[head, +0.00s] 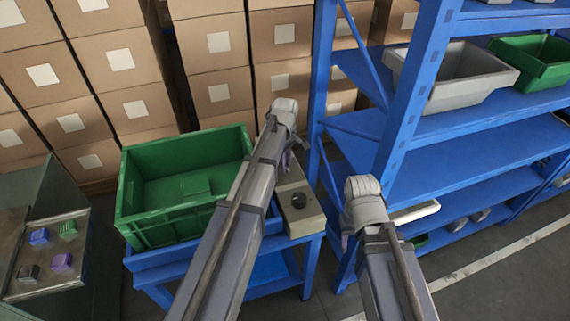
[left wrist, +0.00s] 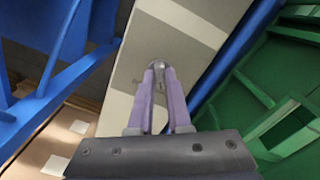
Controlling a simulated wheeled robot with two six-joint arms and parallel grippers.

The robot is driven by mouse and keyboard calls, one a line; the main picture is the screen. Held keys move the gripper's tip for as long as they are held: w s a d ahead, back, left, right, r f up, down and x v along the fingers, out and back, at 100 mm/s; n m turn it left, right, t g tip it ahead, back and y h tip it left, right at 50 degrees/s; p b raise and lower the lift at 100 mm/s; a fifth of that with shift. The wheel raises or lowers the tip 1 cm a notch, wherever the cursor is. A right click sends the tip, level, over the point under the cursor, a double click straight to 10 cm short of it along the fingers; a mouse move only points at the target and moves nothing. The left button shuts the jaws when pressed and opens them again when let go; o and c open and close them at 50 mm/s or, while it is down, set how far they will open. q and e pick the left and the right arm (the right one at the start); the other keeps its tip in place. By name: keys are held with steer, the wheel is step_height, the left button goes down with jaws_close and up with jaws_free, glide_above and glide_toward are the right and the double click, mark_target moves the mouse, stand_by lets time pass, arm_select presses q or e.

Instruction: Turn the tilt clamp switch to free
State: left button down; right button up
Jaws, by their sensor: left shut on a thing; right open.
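A beige control box (head: 308,222) stands on the blue stand, right of the green crate. Its pale top also shows in the left wrist view (left wrist: 185,22). My left gripper (head: 289,160) is over the far part of this box. In the left wrist view, its purple fingers (left wrist: 160,82) are closed around a small grey switch knob (left wrist: 158,65) on the box top. The fingers cover much of the knob, and its marking cannot be read. A round black knob (head: 298,200) sits nearer on the box. My right gripper (head: 346,241) is open, beside the blue rack, its fingers mostly hidden.
The green crate (head: 160,233) sits on the blue stand (head: 272,268), left of my left arm. A blue rack (head: 405,120) with grey and green bins rises on the right. Stacked cartons (head: 120,60) stand behind. A tray with small coloured blocks (head: 50,280) is at left.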

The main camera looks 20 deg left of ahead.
arm_select(q)
steer(key=c, duration=0.9)
jaws_free()
steer(key=shift+o, duration=0.2)
steer(key=shift+r, duration=0.1)
step_height(320, 180, up, 8)
steer(key=p, duration=0.8)
steer(key=shift+f, duration=0.2)
